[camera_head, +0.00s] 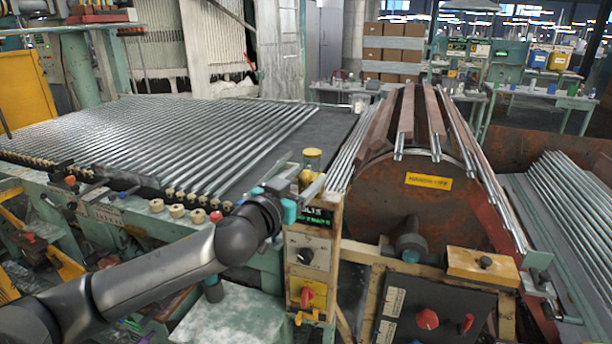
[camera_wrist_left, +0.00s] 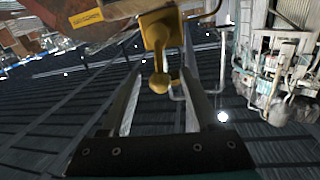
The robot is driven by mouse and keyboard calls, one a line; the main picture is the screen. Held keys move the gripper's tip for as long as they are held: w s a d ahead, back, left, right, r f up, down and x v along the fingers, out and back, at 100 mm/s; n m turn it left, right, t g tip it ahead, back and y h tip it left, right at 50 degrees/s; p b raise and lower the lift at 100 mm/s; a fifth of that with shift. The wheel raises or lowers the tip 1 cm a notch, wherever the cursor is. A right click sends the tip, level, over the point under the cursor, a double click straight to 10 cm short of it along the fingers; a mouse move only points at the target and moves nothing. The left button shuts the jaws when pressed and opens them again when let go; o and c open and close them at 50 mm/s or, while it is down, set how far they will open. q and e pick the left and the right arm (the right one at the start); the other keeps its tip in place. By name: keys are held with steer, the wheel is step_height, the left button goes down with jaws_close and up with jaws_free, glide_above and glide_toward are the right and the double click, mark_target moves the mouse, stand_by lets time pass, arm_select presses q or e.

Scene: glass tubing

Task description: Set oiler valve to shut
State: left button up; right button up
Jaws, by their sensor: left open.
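The oiler (camera_head: 312,160) is a small jar with a yellow cap on top of the control post, right at my left gripper (camera_head: 304,180). In the left wrist view, a yellow fitting (camera_wrist_left: 158,28) with a short stem and rounded yellow knob (camera_wrist_left: 159,82) shows at the oiler; I take it for the valve. The knob lies between the two fingers of my open left gripper (camera_wrist_left: 161,75), with gaps on both sides. I cannot tell the valve's setting. My right gripper is not in view.
The control post (camera_head: 305,255) carries a dark knob and a red knob below the oiler. A rack of glass tubes (camera_head: 170,145) lies left, and a rusty drum (camera_head: 430,205) with bars stands close right.

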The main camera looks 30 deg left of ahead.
arm_select(q)
steer(key=shift+w, duration=0.4)
steer(key=shift+c, duration=0.2)
jaws_close()
stand_by(0.3)
